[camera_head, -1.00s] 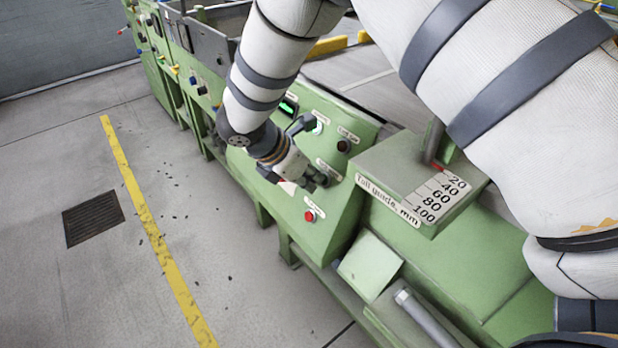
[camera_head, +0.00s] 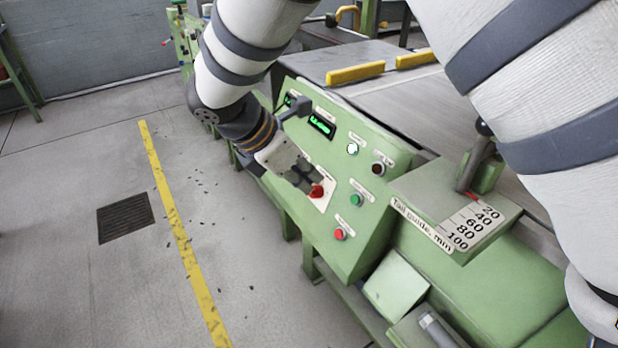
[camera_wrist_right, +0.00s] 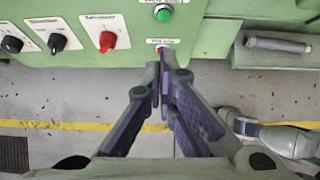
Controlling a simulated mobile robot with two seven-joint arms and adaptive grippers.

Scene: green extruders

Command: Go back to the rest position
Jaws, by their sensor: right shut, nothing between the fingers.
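My right gripper (camera_head: 314,188) is shut and empty. In the head view it hangs in front of the green control panel (camera_head: 375,215), overlapping the area by the red rotary knob (camera_head: 317,191). In the right wrist view the dark fingers of the right gripper (camera_wrist_right: 163,82) come together at the tips, below the panel's lower edge in the picture. A red button (camera_wrist_right: 160,49) shows just beyond the tips, partly hidden by them. A green button (camera_wrist_right: 163,14) is above it. I cannot tell the exact gap to the panel. My left gripper is not in view.
The tail guide block (camera_head: 455,207) with its lever stands right of the panel. Yellow bars (camera_head: 356,73) lie on the machine table behind.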

